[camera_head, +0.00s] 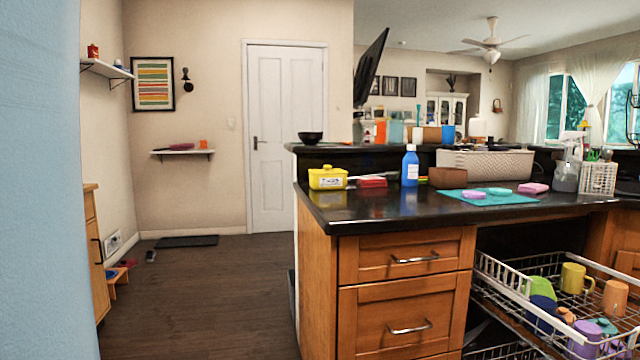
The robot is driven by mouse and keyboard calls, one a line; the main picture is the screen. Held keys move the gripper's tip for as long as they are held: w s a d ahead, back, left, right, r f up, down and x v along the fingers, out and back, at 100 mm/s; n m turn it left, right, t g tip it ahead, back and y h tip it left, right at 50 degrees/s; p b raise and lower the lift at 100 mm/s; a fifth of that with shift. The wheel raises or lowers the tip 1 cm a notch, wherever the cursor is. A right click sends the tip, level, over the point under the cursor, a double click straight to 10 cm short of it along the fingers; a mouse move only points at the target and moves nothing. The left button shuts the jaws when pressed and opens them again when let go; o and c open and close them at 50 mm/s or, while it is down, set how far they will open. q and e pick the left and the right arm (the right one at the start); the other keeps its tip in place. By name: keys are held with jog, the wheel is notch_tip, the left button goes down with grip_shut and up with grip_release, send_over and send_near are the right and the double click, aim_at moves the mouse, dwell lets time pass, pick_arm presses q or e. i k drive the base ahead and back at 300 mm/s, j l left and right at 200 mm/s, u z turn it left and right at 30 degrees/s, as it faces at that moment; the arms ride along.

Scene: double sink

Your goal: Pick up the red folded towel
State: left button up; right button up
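A small flat red item (372,183) that looks like the red folded towel lies on the dark countertop (395,219), near its back edge. It sits between a yellow container (327,178) on its left and a blue bottle (410,166) on its right. It is small in the picture, so its folds cannot be made out. Neither of my grippers is in the head view.
A teal cloth (505,202) with sponges lies right of the bottle. A pulled-out dish rack (516,283) with several cups juts out below the counter at right. The wooden floor (200,300) left of the cabinet is open. A pale blue wall (40,180) fills the left edge.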

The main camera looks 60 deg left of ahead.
aim_at(363, 182)
jog(key=u, duration=1.6)
